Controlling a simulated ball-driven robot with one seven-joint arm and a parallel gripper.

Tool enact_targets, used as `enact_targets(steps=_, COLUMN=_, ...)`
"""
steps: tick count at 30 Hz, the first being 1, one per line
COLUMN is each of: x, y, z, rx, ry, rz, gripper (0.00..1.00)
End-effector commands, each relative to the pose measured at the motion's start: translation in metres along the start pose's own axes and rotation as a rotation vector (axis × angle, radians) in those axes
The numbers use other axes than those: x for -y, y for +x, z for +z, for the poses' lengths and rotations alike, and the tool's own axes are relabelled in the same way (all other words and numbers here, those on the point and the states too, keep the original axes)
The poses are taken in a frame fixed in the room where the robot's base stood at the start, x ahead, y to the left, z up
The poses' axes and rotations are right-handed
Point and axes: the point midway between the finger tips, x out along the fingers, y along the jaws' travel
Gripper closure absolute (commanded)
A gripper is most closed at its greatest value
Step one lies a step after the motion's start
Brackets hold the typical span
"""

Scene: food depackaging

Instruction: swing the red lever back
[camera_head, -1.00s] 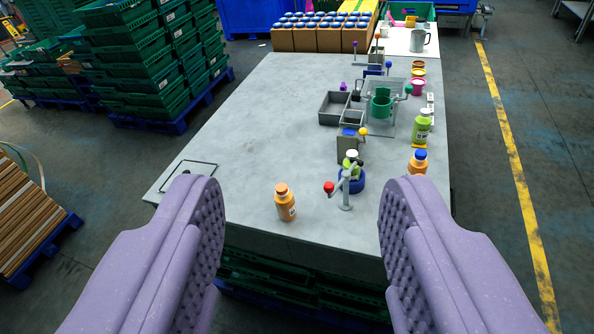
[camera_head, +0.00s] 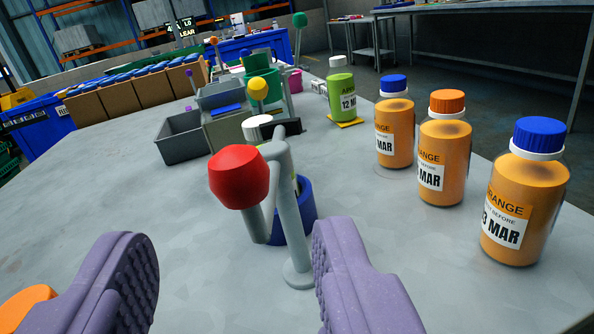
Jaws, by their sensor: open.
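The red lever knob (camera_head: 238,177) is close in front of me, on a grey crank arm joined to an upright grey post (camera_head: 290,225) that stands on the table. Behind the post is a blue ring holder (camera_head: 300,212) with a white-capped bottle (camera_head: 258,127) in it, mostly hidden by the lever. My gripper (camera_head: 235,275) is open and empty. Its purple fingers are apart, below and nearer than the knob.
Orange bottles (camera_head: 431,155) with blue or orange caps stand at the right. A green bottle (camera_head: 342,92) stands behind them. A grey tray (camera_head: 183,137) and yellow knob (camera_head: 257,89) are beyond the lever. An orange cap (camera_head: 26,305) shows at lower left. The left tabletop is clear.

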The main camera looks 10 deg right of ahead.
Motion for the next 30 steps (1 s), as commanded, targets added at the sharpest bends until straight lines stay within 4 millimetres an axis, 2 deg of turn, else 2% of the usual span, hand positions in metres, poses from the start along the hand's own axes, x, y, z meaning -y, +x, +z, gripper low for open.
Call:
enact_targets(steps=6, x=0.0, y=0.038, z=0.001, rx=-0.003, ry=0.001, rz=0.001, gripper=0.47)
enact_targets(steps=12, x=0.0, y=0.065, z=0.001, rx=-0.001, ry=0.002, rz=0.0, gripper=0.47)
enact_targets(steps=22, x=0.001, y=0.072, z=-0.001, rx=0.0, ry=0.002, rz=-0.001, gripper=0.47)
enact_targets(steps=23, x=0.001, y=0.072, z=-0.001, rx=0.0, ry=0.002, rz=-0.001, gripper=0.52)
enact_targets(steps=29, x=0.001, y=0.072, z=-0.001, rx=0.0, ry=0.002, rz=-0.001, gripper=0.98)
enact_targets(steps=30, x=0.001, y=0.072, z=-0.001, rx=0.0, ry=0.002, rz=-0.001, gripper=1.0)
